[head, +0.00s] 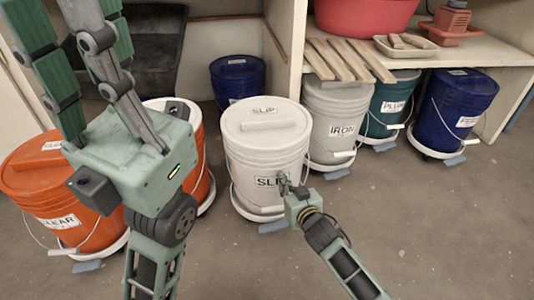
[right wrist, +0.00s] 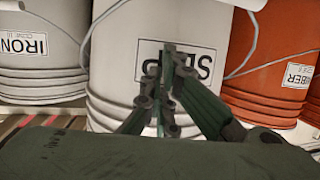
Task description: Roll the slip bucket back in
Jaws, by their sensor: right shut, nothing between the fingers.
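The slip bucket (head: 262,152) is white, lidded and labelled SLIP. It stands upright on a low wheeled dolly (head: 241,208) on the floor, forward of the shelf unit. My right gripper (head: 285,182) is shut and empty at the front of this bucket, by its SLIP label. In the right wrist view the closed fingers (right wrist: 172,55) overlap the label on the slip bucket (right wrist: 115,60); I cannot tell whether they touch it. My left gripper (head: 65,65) is raised close to the camera at left, fingers apart, with nothing seen between them; its tips are near or past the frame edge.
The white IRON bucket (head: 337,108), a teal bucket (head: 391,98) and a blue bucket (head: 455,105) stand right, by the shelf (head: 470,52). Another blue bucket (head: 238,77) is behind slip. Orange buckets (head: 62,180) stand left. Boards (head: 350,60) overhang the shelf. Floor at right front is clear.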

